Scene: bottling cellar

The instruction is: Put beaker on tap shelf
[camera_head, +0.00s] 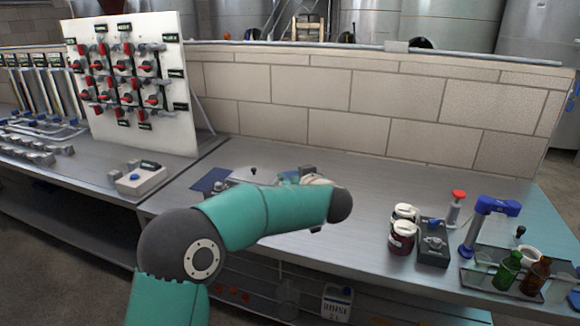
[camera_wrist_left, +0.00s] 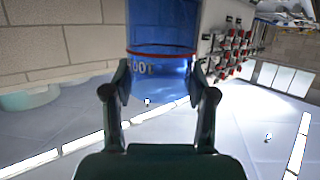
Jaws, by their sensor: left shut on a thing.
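The beaker (camera_wrist_left: 160,35), clear with blue contents and a red line around it, shows at the top middle of the left wrist view. My left gripper (camera_wrist_left: 160,78) is shut on it, one finger at each side. In the head view my left forearm covers most of the gripper, and only a small blue patch (camera_head: 289,176) shows behind it, above the bench. I cannot tell for sure which part is the tap shelf. My right gripper is out of view.
Green (camera_head: 508,270) and brown (camera_head: 537,275) bottles stand at the tray. A valve panel (camera_head: 130,80) and brick wall (camera_head: 320,90) lie behind.

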